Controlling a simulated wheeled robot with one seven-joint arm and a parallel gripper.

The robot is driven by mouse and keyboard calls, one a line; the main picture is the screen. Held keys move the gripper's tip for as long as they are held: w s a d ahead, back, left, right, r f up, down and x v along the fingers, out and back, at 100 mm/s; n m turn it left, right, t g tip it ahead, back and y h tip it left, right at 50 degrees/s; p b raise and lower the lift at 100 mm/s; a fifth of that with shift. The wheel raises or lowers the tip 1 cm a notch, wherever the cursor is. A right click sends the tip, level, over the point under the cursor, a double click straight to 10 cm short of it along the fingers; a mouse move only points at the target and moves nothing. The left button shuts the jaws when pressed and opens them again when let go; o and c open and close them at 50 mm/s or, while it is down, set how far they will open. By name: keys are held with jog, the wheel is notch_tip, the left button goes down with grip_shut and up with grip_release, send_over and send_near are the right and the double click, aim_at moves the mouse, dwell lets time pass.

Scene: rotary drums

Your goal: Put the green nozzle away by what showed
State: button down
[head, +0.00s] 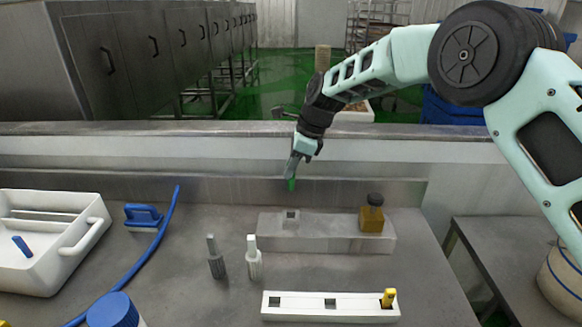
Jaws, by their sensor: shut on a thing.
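My gripper (293,168) is shut on the green nozzle (292,184), of which only the lower green end shows below the fingers. It holds the nozzle in the air near the steel back wall, above the grey block (335,232).
A grey nozzle (216,260) and a white nozzle (254,260) stand upright on the table. A white tray (85,255) holding a blue piece (22,246), a blue brush (143,215), a blue hose (150,250) and a blue-capped container (113,310) occupy the left.

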jog(key=shift+r+p, duration=1.6)
jog(key=shift+r, duration=0.3)
jog(key=shift+f, duration=0.1)
